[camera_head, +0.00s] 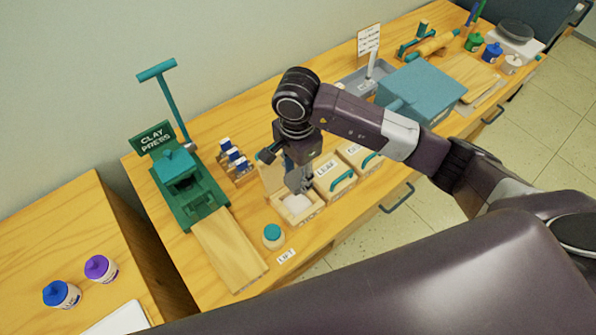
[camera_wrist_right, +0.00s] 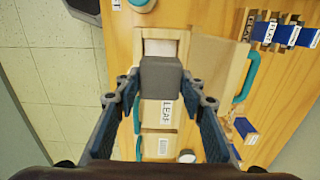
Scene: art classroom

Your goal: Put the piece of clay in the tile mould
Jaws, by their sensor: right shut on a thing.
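My right gripper (camera_head: 298,184) is shut on a grey block of clay (camera_wrist_right: 160,78), which shows between the fingertips in the wrist view. It hangs over the near edge of an open wooden box (camera_head: 316,210) with a pale inside. This box seems to be the tile mould, but I cannot read its label surely. The box also shows in the wrist view (camera_wrist_right: 139,46), its hinged lid (camera_wrist_right: 212,60) swung open to one side. The clay hides part of the box, and I cannot tell whether they touch. My left gripper is not in view.
A closed box marked LEAF (camera_head: 333,183) adjoins the open one. A green clay press (camera_head: 190,208) and a wooden board (camera_head: 230,250) lie left. A teal-lidded jar (camera_head: 272,237) stands close by. A blue-green box (camera_head: 420,88) stands behind my arm.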

